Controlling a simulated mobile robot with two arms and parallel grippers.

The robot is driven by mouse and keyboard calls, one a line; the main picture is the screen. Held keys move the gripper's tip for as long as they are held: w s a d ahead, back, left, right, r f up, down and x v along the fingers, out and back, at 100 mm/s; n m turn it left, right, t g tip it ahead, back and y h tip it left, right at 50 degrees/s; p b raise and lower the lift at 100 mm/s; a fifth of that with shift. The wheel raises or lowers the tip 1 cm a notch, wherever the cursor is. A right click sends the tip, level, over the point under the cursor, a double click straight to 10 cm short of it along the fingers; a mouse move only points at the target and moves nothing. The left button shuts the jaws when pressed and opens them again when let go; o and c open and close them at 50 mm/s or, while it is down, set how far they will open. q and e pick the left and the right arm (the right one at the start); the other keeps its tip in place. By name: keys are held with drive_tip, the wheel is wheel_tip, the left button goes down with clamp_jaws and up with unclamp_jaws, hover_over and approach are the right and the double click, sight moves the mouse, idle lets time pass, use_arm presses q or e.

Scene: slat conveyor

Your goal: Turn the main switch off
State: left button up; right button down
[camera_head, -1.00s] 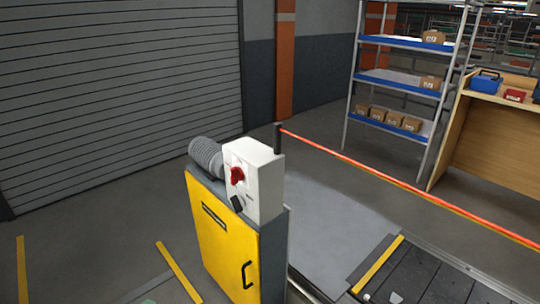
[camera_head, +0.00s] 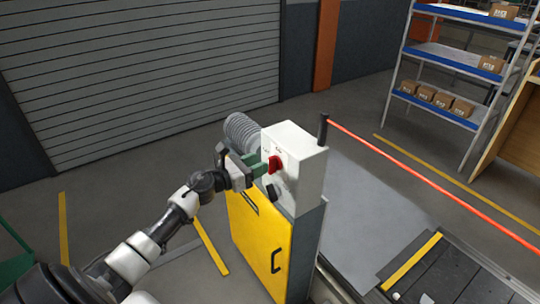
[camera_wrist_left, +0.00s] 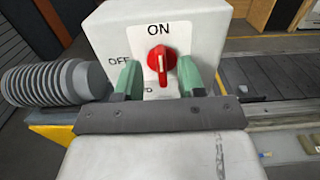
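The main switch is a red rotary knob (camera_head: 275,165) on the front of a white box (camera_head: 308,160) on top of a yellow cabinet (camera_head: 262,240). In the left wrist view the red knob (camera_wrist_left: 162,59) has its white mark pointing up at ON; OFF is printed to its left. My left gripper (camera_head: 258,166) is in front of the box. In the left wrist view its green fingers (camera_wrist_left: 158,70) are apart, one on each side of the knob, with gaps visible. A label below the knob is partly hidden. My right gripper is not in view.
A black knob (camera_head: 271,193) sits below the red one. A grey ribbed hose (camera_head: 240,130) is beside the box. A black post (camera_head: 323,130) with a red beam stands behind it. The slat conveyor (camera_head: 445,275) is at lower right, shelves (camera_head: 440,55) at the back right.

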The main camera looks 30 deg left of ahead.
sight(268, 159)
use_arm(q)
drive_tip(key=shift+p+x, duration=0.35)
drive_tip(key=shift+x, duration=1.75)
clamp_jaws()
